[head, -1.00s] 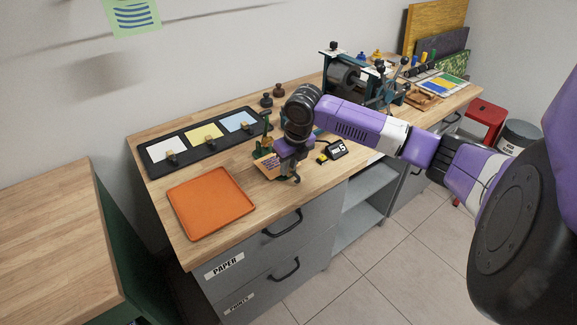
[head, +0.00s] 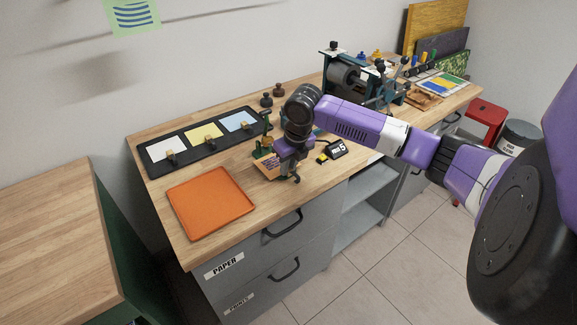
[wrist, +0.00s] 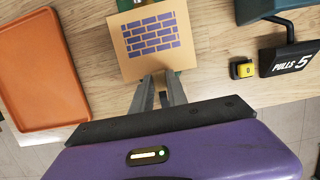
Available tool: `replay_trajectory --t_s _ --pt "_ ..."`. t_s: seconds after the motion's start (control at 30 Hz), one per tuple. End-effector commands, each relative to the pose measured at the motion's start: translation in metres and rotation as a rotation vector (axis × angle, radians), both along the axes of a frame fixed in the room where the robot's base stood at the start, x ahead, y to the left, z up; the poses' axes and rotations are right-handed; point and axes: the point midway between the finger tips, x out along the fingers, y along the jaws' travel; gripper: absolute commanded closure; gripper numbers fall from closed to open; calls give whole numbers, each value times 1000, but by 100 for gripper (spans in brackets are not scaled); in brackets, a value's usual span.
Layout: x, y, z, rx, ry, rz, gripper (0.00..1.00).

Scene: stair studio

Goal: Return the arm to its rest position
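My arm reaches in from the right in the head view, and my gripper (head: 289,177) hangs over the workbench's front part, left of the black "PULLS 5" counter (head: 335,150). In the head view my gripper partly hides this card (head: 268,164).
An orange tray (head: 210,203) lies left of my gripper. Behind it is a black board (head: 190,158) with white, yellow and blue sheets. A press (head: 350,78) stands further right. A small yellow item (wrist: 242,69) sits by the counter. Open floor lies before the grey drawers (head: 290,262).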

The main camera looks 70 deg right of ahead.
Motion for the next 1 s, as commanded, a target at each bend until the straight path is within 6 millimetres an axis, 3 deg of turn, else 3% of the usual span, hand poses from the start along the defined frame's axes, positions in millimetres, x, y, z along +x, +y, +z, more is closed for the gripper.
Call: replay_trajectory --t_s 0.03,0.13,0.53,1.0 --pt "0 0 0 0 0 0 75" --pt "0 0 0 0 0 0 56" --pt "0 0 3 0 0 0 56" --pt "0 0 32 -1 -1 1 56"
